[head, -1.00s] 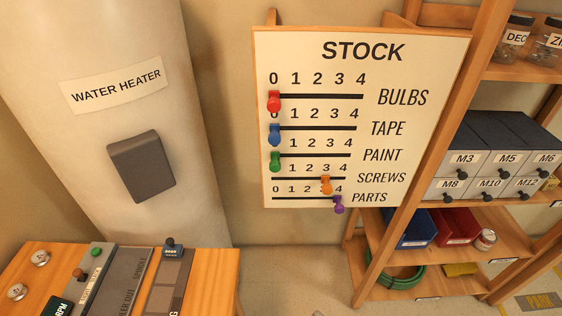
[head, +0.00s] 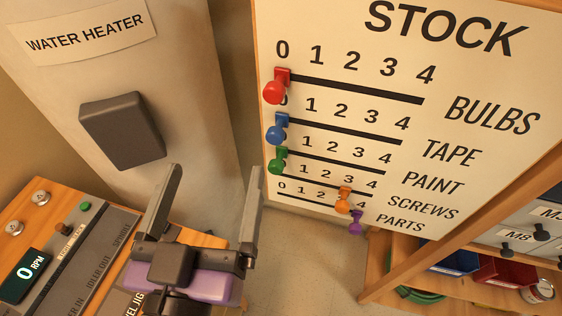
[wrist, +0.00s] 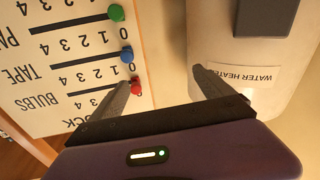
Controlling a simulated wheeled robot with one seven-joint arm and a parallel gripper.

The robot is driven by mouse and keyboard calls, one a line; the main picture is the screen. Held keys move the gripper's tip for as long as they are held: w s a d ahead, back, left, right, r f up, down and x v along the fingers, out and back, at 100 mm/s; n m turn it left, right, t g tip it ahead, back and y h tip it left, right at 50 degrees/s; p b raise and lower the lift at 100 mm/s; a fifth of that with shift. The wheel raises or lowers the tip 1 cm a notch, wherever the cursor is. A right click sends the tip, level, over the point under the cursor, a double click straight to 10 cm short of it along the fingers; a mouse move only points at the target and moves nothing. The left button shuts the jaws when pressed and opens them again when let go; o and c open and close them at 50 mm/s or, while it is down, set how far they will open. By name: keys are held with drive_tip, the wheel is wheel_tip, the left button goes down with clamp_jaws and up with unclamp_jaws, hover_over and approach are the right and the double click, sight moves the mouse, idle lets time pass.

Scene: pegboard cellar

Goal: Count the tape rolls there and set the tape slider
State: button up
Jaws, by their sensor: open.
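The white STOCK board (head: 490,90) carries labelled slider rows numbered 0 to 4. The blue tape knob (head: 277,131) stands at 0 on its row; it also shows in the wrist view (wrist: 126,54), where the board appears upside down. My gripper (head: 214,172) is open and empty, in front of the water heater and left of the knobs. In the wrist view (wrist: 164,76) one finger is close to the red knob in the picture; I cannot tell whether they touch. I can make out no tape rolls.
The red bulbs knob (head: 274,90) and green paint knob (head: 277,162) are at 0, just above and below the blue one. Orange (head: 343,199) and purple (head: 355,223) knobs sit further right. A wooden shelf (head: 420,270) stands at right, a bench with controls (head: 60,225) at left.

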sight(274, 141)
drive_tip(key=d+f+m+g+h, duration=0.1)
drive_tip(key=d+f+m+h, duration=0.15)
drive_tip(key=d, duration=0.25)
drive_tip(key=shift+m+h, duration=0.25)
drive_tip(key=shift+m, duration=0.1)
drive_tip(key=shift+x, duration=4.85)
drive_tip(key=shift+a+r, duration=0.1)
drive_tip(key=c, duration=1.8)
